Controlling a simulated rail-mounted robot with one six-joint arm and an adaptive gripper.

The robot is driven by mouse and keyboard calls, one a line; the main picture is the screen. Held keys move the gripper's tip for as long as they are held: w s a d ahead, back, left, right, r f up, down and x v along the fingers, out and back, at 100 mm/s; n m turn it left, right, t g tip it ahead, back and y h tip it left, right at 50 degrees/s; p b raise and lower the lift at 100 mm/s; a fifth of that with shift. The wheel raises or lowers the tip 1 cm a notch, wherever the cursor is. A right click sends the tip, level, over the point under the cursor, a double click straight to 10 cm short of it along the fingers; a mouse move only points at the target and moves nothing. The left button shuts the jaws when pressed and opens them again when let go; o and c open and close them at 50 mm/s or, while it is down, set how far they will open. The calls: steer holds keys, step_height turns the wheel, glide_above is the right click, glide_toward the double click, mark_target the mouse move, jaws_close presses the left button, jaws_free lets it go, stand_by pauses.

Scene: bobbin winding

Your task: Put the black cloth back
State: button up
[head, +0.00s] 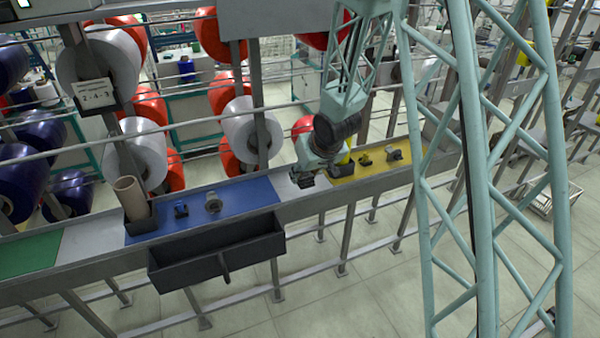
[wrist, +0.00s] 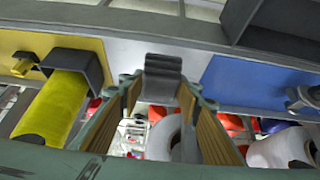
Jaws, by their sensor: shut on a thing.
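The black cloth (wrist: 163,66) is a small dark, ridged, folded piece between the fingertips of my gripper (wrist: 160,90) in the wrist view. The fingers are closed on its sides, with a gap between them the width of the cloth. Behind the cloth is the bare grey section of the shelf (wrist: 195,52), between the yellow and blue sections. I cannot tell whether the cloth touches the shelf. In the head view my gripper (head: 306,180) is low over this grey section, and the cloth is hard to make out there.
A yellow bobbin (wrist: 55,105) in a black holder stands close on the yellow section (wrist: 25,45). The blue section (head: 240,197) holds small parts and a brown tube (head: 131,198). A black two-part bin (head: 215,255) hangs at the front. Large spools (head: 250,130) stand behind.

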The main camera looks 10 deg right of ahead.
steer(key=shift+w+f+p, duration=0.15)
steer(key=shift+w+p, duration=0.1)
steer(key=shift+w, duration=1.1)
steer(key=shift+w+f+p, duration=0.1)
steer(key=shift+w+p, duration=0.1)
steer(key=shift+w, duration=1.1)
steer(key=shift+w, duration=0.1)
steer(key=shift+w, duration=0.2)
steer(key=shift+w+f, duration=0.15)
steer(key=shift+f, duration=0.05)
steer(key=shift+f+b, duration=0.65)
steer(key=shift+f, duration=0.95)
steer(key=shift+f, duration=0.1)
steer(key=o, duration=0.8)
steer(key=shift+o, duration=0.2)
